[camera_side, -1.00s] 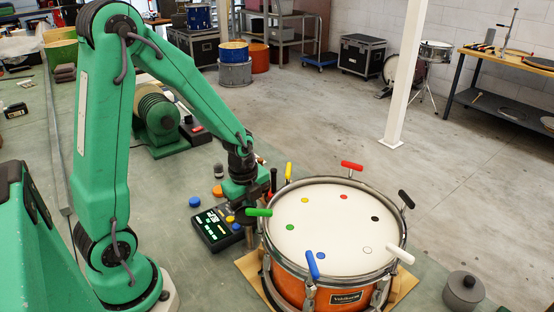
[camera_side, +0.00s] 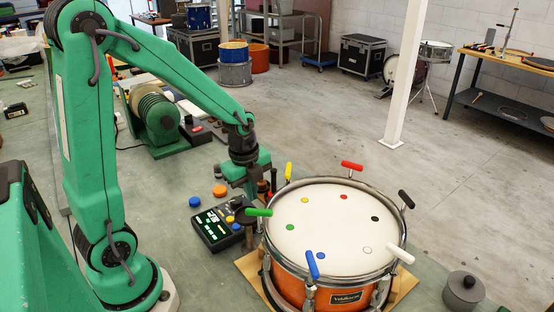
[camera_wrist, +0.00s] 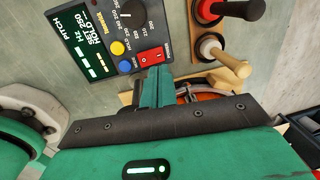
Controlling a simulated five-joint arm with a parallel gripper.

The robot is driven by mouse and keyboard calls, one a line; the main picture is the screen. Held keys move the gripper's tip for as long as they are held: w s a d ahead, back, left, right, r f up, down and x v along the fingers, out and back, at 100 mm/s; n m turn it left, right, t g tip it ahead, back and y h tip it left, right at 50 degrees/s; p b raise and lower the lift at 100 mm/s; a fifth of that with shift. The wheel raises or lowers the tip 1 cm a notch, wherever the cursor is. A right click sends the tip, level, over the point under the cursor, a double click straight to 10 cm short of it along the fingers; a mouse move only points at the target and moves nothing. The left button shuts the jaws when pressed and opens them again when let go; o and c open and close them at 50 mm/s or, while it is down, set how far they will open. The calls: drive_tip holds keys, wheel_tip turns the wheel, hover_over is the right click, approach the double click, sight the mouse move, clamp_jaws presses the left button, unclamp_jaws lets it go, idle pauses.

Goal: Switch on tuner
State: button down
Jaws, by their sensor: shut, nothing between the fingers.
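The tuner (camera_side: 217,226) is a dark box on the bench, left of the drum. My gripper (camera_side: 250,188) is shut and empty above the bench, behind the tuner and by the drum's left side. In the wrist view its green fingers (camera_wrist: 156,88) appear just below the red switch; contact cannot be told.
The orange drum (camera_side: 345,297) with coloured handles around its rim stands close right of the tuner. Blue (camera_side: 195,202) and orange (camera_side: 219,191) round pieces lie behind the tuner. Handled tools (camera_wrist: 225,60) stand near my gripper. A lidded grey pot (camera_side: 463,291) sits front right.

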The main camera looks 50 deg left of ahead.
wheel_tip(320, 180, up, 9)
drive_tip(key=w, duration=0.1)
idle(0.3)
idle(0.4)
drive_tip(key=s+d+r+n+t, duration=0.2)
drive_tip(key=s+n, duration=0.4)
drive_tip(key=n, duration=0.3)
drive_tip(key=s+d+r+n+t, duration=0.2)
drive_tip(key=s+d+r+n, duration=0.2)
drive_tip(key=n, duration=0.5)
drive_tip(key=shift+s+d, duration=0.3)
drive_tip(key=shift+s, duration=0.85)
drive_tip(key=shift+r, duration=0.1)
